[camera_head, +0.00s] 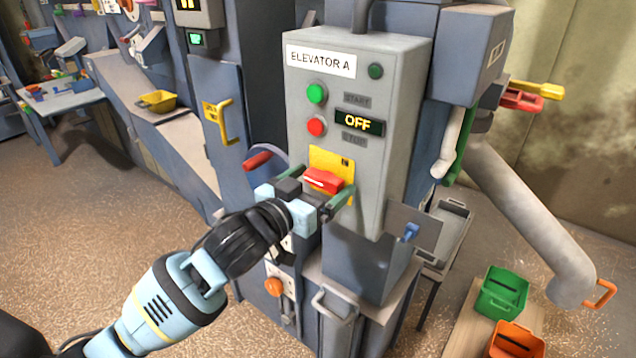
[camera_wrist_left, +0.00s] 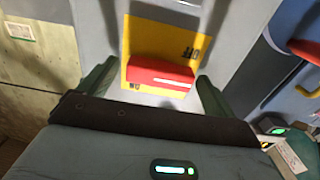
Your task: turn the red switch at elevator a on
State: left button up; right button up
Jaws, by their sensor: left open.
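The red switch (camera_head: 324,180) sits on a yellow plate (camera_head: 332,161) low on the grey Elevator A control box (camera_head: 348,60). The box's display (camera_head: 359,122) reads OFF. My left gripper (camera_head: 318,184) is at the switch, open. In the left wrist view, the red switch (camera_wrist_left: 160,74) lies crosswise between the two green fingers of my left gripper (camera_wrist_left: 155,88), one near each end. A gap shows on the right; contact on the left cannot be told. The yellow plate (camera_wrist_left: 158,38) shows upside-down OFF lettering. My right gripper is not in view.
A green button (camera_head: 317,93) and a red button (camera_head: 316,127) are above the switch. A red-handled lever (camera_head: 257,161) is close to the left of my gripper. A grey chute (camera_head: 530,215) and green and orange bins (camera_head: 502,293) are at the right.

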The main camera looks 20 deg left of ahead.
pick_arm(q)
jog(key=c, duration=1)
jog(key=shift+r+m+p, duration=0.25)
jog(key=shift+m+p, duration=0.4)
jog(key=shift+m, duration=0.25)
jog(key=shift+m+p, duration=0.3)
jog(key=shift+m, duration=0.6)
jog(key=shift+f+m, duration=0.15)
jog(key=shift+m, duration=0.65)
jog(key=m, duration=0.3)
jog(key=shift+f+m, duration=0.1)
jog(key=shift+m, duration=0.3)
jog(key=m, duration=0.4)
jog(key=shift+d+m, duration=0.1)
jog(key=shift+m, duration=2.4)
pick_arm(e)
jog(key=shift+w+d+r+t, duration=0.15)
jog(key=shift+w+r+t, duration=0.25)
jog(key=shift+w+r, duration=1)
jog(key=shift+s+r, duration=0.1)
